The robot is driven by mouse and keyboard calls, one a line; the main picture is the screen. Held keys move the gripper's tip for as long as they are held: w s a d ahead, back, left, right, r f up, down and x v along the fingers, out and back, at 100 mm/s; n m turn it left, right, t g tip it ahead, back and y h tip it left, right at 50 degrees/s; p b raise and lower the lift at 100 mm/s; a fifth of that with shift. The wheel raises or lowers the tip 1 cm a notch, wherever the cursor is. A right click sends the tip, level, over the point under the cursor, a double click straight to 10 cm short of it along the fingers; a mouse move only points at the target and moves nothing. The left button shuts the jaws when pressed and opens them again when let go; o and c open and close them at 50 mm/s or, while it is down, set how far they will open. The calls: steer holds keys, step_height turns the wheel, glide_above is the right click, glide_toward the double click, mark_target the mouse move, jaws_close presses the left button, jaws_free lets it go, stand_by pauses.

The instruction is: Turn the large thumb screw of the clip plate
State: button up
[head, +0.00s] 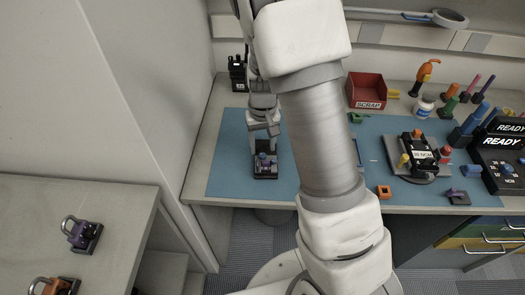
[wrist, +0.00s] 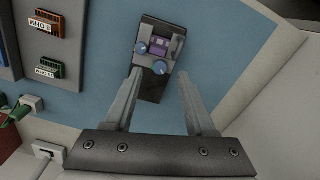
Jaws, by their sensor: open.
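The clip plate (head: 265,171), a small dark plate, lies on the blue mat. In the wrist view the clip plate (wrist: 152,88) carries a purple block (wrist: 158,47) and two blue knobs. One knob (wrist: 141,48) is at its left edge and the other knob (wrist: 160,67) is nearer my gripper. I cannot surely tell which is the large thumb screw; the nearer looks slightly bigger. My gripper (wrist: 159,76) is open and empty, its fingertips on either side of the nearer knob in the picture, seemingly above it. In the head view my gripper (head: 263,132) is just behind the clip plate.
The blue mat (head: 225,165) is clear around the plate. To the right are a red SCRAP bin (head: 366,92), a black fixture (head: 420,148) and an orange block (head: 384,192). A black device (head: 237,73) stands at the back left. My arm hides the mat's middle.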

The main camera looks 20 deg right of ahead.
mark_target(263, 156)
steer(key=shift+f, duration=1.3)
jaws_close()
